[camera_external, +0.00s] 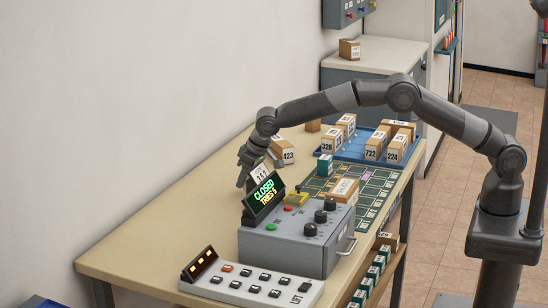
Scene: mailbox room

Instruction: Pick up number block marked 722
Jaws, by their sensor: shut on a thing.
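The number block marked 722 (375,148) is a tan block with a white label. It stands upright in the blue tray (350,158), left of the block marked 224 (397,152). My gripper (248,180) is well to the left of it, behind the lit display of the grey console. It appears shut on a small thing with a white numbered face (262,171). The fingertips and most of that thing are hidden, and I cannot read its number surely.
The grey console (290,245) with its "CLOSED TRIES 5" display (265,193) stands in front of my gripper. A white button panel (250,285) lies nearer. A block marked 423 (283,152) and one marked 328 (330,142) stand farther back. The table's left side is clear.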

